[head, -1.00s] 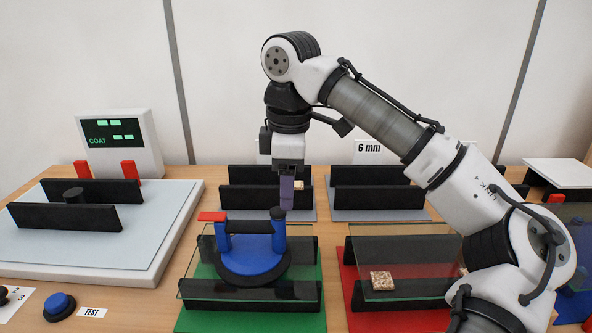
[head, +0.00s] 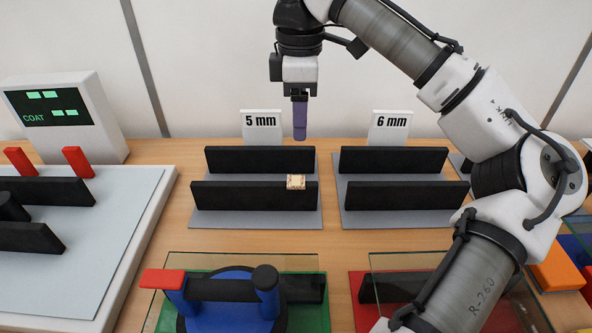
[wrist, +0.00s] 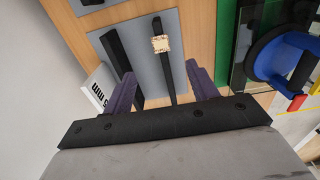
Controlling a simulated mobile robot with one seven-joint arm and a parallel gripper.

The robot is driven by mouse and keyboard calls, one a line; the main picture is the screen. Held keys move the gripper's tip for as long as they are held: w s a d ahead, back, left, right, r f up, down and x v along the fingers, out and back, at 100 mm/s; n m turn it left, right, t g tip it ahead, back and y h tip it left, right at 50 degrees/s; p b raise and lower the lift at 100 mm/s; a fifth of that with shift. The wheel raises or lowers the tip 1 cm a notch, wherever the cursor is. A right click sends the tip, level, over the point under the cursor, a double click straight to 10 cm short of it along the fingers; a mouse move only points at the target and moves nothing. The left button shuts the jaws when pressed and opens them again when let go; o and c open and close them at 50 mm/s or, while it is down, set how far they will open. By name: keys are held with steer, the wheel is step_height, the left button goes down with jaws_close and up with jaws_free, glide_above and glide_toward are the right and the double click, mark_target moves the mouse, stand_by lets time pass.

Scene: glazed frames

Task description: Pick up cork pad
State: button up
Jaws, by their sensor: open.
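A small tan, speckled cork pad (head: 296,182) sits on top of the front black rail of the 5 mm rack (head: 255,215), near the rail's right end. The wrist view also shows the cork pad (wrist: 160,44) on the rail, ahead of and between my fingers. My gripper (head: 299,120) is open and empty, pointing down above and behind the pad in the head view. Its two purple fingers show apart in the wrist view (wrist: 163,85). In the head view the fingers overlap, so the gap is hidden there.
The 6 mm rack (head: 400,219) stands to the right. A blue suction lifter (head: 228,300) with a red lever rests on a glass pane in front. A coat tester (head: 60,115) stands at the left. Bare wood lies between the racks.

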glide_above(296, 180)
steer(key=f, duration=0.7)
steer(key=shift+s+d+f, duration=0.2)
steer(key=shift+d+f, duration=0.05)
steer(key=shift+f, duration=0.1)
steer(key=shift+w+a+f+p, duration=0.15)
steer(key=shift+f+p, duration=0.25)
steer(key=shift+f, duration=0.95)
steer(key=shift+a+f+p, duration=0.1)
steer(key=shift+f+p, duration=0.25)
steer(key=shift+f, duration=0.95)
steer(key=shift+f, duration=0.25)
steer(key=c, duration=0.9)
